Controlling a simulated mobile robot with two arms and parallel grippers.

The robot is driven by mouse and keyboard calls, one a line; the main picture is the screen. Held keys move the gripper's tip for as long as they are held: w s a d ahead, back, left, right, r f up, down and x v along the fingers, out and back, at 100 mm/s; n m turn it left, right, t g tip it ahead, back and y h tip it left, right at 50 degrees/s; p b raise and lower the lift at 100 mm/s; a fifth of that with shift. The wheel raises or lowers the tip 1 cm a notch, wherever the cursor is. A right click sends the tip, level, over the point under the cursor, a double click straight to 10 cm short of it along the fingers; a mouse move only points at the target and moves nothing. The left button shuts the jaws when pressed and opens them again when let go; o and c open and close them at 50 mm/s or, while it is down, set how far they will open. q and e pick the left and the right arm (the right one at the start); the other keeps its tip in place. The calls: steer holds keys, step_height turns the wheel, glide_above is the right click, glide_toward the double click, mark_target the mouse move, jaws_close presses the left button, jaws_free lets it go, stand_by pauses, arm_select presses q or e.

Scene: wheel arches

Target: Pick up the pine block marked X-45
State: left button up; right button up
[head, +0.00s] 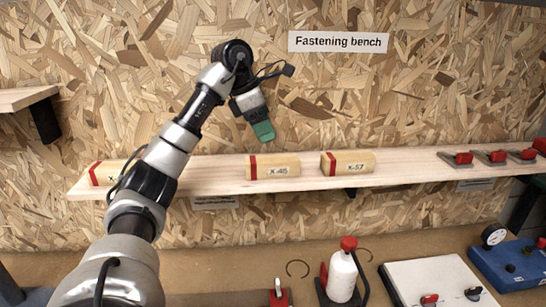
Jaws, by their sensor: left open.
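The pine block marked X-45 (265,161) lies on the wooden wall shelf (218,181), with a red band at its left end. My left gripper (264,132), with green fingertips, is above the block and slightly left of its middle, pointing down at a tilt. It is open and apart from the block, with nothing held. A gap between the fingers is hard to see from this side. My right gripper is not in view.
A similar block marked X-57 (335,162) lies to the right. Another block (98,173) at the left is partly hidden by my arm. Red clamps (460,158) sit farther right. Below stand a white bottle (342,277) and a white board (440,275).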

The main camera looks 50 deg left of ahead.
mark_target(280, 158)
arm_select(q)
steer(key=shift+w+f, duration=0.45)
steer(key=shift+f, duration=0.3)
steer(key=shift+w+d+f, duration=0.1)
steer(key=shift+d+f, duration=0.85)
steer(key=shift+f, duration=0.3)
steer(key=shift+w+f, duration=0.25)
steer(key=shift+f, duration=0.3)
steer(key=x, duration=0.1)
steer(key=p+x, duration=0.2)
steer(key=x, duration=0.1)
steer(key=shift+d, duration=0.25)
steer(key=shift+f, duration=0.2)
steer(key=shift+w+f, duration=0.1)
steer(key=shift+f, duration=0.05)
steer(key=shift+f, duration=0.15)
steer(key=c, duration=1.1)
